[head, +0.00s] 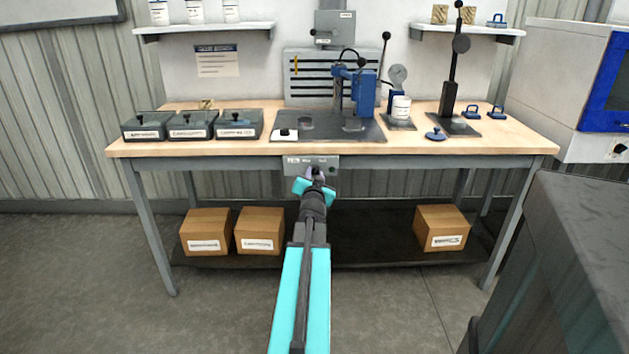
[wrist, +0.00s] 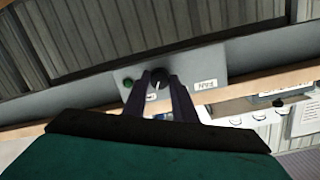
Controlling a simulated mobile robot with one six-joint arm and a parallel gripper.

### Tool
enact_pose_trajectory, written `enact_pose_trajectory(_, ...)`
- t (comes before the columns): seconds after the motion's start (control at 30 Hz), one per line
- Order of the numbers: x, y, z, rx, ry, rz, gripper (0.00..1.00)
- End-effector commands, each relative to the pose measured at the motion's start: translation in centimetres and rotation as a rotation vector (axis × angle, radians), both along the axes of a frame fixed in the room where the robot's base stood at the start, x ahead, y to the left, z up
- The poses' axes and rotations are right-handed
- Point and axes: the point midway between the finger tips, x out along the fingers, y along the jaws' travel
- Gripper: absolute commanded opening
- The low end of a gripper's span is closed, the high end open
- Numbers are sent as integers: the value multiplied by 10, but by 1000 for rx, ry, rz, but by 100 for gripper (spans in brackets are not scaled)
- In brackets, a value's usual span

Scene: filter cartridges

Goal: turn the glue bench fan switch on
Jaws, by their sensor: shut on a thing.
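A grey switch panel (head: 297,165) is fixed to the front edge of the bench, below the middle of the top. It also fills the middle of the wrist view (wrist: 210,68). A dark round knob (wrist: 158,77) with a pale pointer mark sits on it, between the two dark fingers of my gripper (wrist: 159,84). My gripper (head: 316,174) is shut on this knob. In the head view the gripper hides most of the knob. A green button or lamp (wrist: 128,83) shows beside it. The panel's lettering is too small to read surely.
On the bench top (head: 460,150) stand lidded dark boxes (head: 190,131), a blue press (head: 362,92) and a black lever tool (head: 449,100). Cardboard boxes (head: 258,240) sit on the lower shelf. A dark cabinet (head: 575,255) stands at the right. The floor at front left is clear.

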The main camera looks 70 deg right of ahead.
Motion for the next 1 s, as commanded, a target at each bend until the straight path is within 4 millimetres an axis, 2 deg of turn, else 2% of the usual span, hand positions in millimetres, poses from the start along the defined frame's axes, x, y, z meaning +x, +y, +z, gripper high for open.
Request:
enact_pose_trajectory(0.67,-3,-2,4,14,-60,-6,3)
enact_pose_trajectory(0.7,-3,-2,4,14,-60,-6,28)
enact_pose_trajectory(0.8,-2,-2,3,16,-60,-6,44)
enact_pose_trajectory(1.0,-1,-1,2,19,-58,-3,44)
